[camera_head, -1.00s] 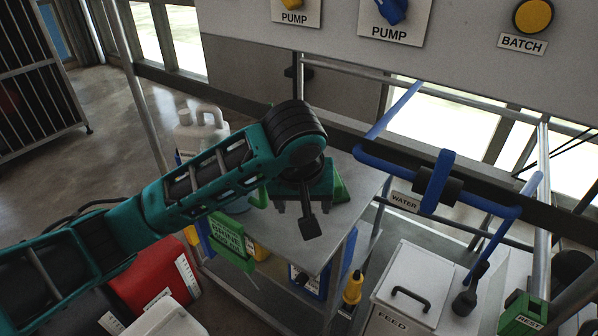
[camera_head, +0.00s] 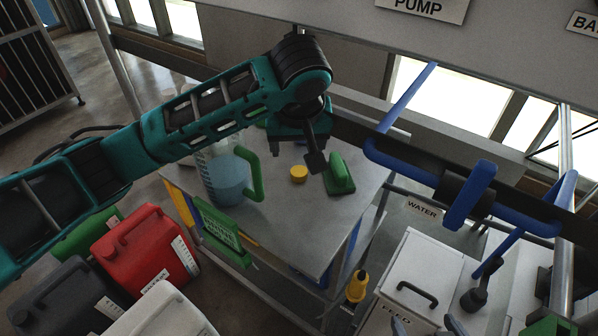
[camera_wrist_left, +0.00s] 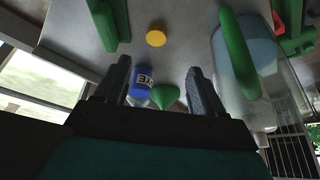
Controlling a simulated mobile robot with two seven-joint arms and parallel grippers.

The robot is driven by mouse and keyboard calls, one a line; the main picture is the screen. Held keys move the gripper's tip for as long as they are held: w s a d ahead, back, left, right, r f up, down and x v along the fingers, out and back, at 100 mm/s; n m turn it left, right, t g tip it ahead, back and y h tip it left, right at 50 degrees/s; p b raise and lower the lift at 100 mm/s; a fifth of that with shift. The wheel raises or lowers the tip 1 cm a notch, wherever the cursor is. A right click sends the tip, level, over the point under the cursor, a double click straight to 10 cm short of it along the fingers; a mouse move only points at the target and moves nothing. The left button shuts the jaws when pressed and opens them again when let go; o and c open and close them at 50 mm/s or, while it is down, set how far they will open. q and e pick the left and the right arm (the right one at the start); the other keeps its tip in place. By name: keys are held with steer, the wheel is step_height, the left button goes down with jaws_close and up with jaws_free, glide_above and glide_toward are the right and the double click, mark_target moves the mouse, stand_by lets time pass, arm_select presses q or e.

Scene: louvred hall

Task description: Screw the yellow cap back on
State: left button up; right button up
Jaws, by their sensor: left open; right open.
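The yellow cap (camera_head: 299,174) lies flat on the grey table. It also shows in the left wrist view (camera_wrist_left: 156,38), beyond the fingertips and touched by neither. My left gripper (camera_head: 313,150) is above the table near the cap; its two fingers (camera_wrist_left: 158,68) stand apart and hold nothing. Between them in the wrist view are a blue labelled container (camera_wrist_left: 141,82) and a green cone-shaped thing (camera_wrist_left: 165,97). I cannot tell which container the cap fits.
A clear jug (camera_head: 225,178) with bluish contents and green handle (camera_head: 250,175) stands left of the cap. A red canister (camera_head: 145,250) stands lower left.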

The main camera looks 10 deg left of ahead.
arm_select(q)
glide_above(299, 173)
steer(key=s, duration=0.3)
steer(key=f, duration=0.6)
steer(key=shift+w+b, duration=0.25)
steer(key=shift+b, duration=0.15)
steer(key=x, duration=0.3)
steer(key=b+x, duration=0.1)
steer(key=shift+d+f, duration=0.3)
steer(key=shift+d, duration=0.1)
steer(key=shift+w+f, duration=0.15)
steer(key=shift+f, duration=0.1)
steer(key=c, duration=1.1)
